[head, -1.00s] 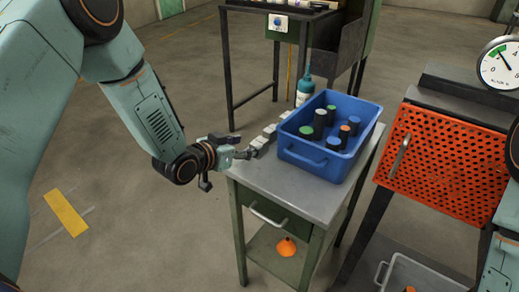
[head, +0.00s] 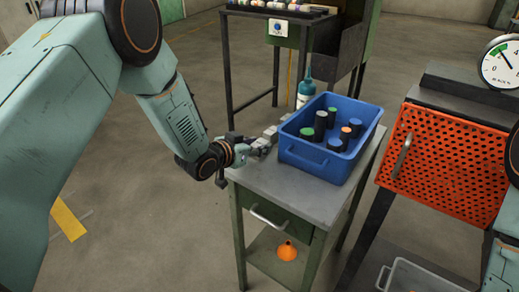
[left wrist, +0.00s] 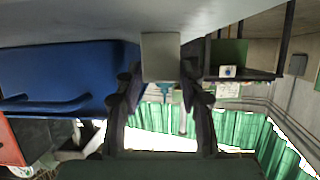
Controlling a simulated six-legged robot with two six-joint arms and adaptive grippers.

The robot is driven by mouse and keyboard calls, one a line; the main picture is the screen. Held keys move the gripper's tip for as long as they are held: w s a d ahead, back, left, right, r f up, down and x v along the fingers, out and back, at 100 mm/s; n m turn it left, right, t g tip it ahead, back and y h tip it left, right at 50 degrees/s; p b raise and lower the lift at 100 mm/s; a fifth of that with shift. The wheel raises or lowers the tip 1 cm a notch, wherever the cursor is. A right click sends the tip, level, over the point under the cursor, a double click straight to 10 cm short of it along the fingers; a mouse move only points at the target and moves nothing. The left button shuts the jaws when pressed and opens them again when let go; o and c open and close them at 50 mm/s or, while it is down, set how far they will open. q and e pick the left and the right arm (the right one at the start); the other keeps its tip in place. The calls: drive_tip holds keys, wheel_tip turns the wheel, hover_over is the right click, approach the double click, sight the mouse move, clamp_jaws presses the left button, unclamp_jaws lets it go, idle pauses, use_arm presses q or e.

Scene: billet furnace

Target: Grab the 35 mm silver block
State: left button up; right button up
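Several silver blocks (head: 271,133) stand in a row on the grey bench along the left side of the blue bin. The nearest ones are partly hidden by my left gripper (head: 258,151), which is low at the bench's left edge, at the near end of the row. In the left wrist view one silver block (left wrist: 160,57) shows between the fingertips of my left gripper (left wrist: 160,75). The fingers stand apart, one on each side of it, with no clear contact. I cannot read the block's size. My right gripper is out of view.
The blue bin (head: 316,160) holds several dark cylinders with coloured tops, close right of the row. A teal bottle (head: 306,86) stands behind it. The bench's front top (head: 290,192) is clear. An orange perforated panel (head: 440,160) stands to the right.

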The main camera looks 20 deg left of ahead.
use_arm(q)
drive_tip(key=shift+w+f, duration=0.15)
drive_tip(key=shift+w, duration=0.05)
drive_tip(key=c, duration=0.3)
drive_tip(key=shift+s, duration=0.2)
clamp_jaws()
drive_tip(key=shift+w, duration=0.15)
